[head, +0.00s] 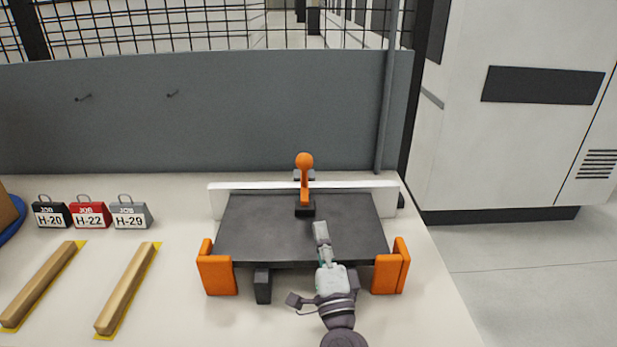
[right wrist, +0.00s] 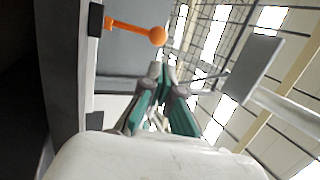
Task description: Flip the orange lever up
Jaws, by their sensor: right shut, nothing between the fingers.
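The orange lever (head: 304,183) rises from a small black base at the back edge of a dark fixture plate (head: 270,230), with its ball knob at the top. It looks close to upright. In the right wrist view the lever (right wrist: 130,27) sticks out from its black base, its knob beyond my fingertips. My right gripper (head: 320,232) is over the plate, in front of and slightly right of the lever. Its fingers are shut and empty in the right wrist view (right wrist: 161,73), apart from the lever. My left gripper is not in view.
Orange blocks stand at the plate's front left (head: 218,275) and front right (head: 390,270). A white strip (head: 345,190) runs behind the plate. Two wooden bars (head: 127,289) and several job tags (head: 90,214) lie to the left. A grey panel (head: 220,120) closes off the back.

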